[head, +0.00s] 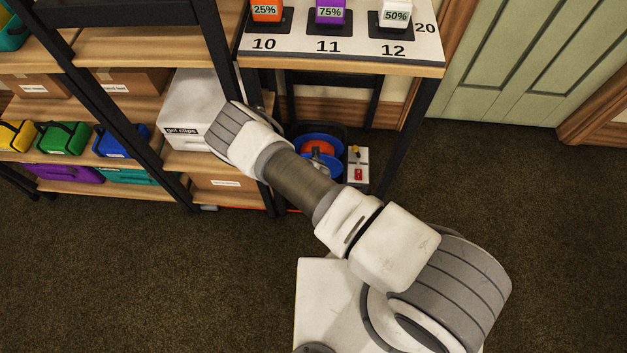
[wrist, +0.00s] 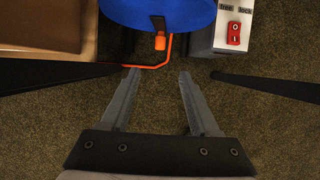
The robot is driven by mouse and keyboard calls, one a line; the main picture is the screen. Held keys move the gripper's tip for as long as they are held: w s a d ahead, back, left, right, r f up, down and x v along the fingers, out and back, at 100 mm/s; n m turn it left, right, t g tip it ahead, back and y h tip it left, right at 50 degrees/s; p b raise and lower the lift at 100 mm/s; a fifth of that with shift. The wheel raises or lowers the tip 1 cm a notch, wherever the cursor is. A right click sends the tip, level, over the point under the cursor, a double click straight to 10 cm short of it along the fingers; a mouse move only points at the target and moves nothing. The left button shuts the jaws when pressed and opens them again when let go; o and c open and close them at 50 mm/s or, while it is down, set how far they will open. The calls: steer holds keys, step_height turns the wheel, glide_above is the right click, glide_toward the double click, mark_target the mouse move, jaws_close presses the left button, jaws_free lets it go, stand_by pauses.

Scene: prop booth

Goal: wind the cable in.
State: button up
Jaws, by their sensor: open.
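A blue cable reel (head: 333,162) with an orange hub (head: 318,147) sits on the floor under the numbered table, partly hidden by my arm. In the wrist view the reel's blue disc (wrist: 160,10) is at the top, with a small orange piece (wrist: 160,42) on a dark bracket at its edge. A thin orange cable (wrist: 158,67) bends from below the disc to the left, near my left fingertip. My gripper (wrist: 159,74) is open, with nothing between its fingers, just short of the reel. The head view does not show the fingers.
Beside the reel stands a grey control box with a red switch (wrist: 234,33) and "free" and "lock" labels. Dark legs (wrist: 265,87) flank the gripper. A shelf (head: 105,50) of boxes and coloured cases is left. Open carpet (head: 530,220) lies right.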

steer(key=b+x, duration=0.7)
steer(key=x, duration=1)
steer(key=shift+f+b, duration=0.2)
steer(key=shift+b, duration=0.15)
steer(key=shift+c, duration=0.4)
jaws_close()
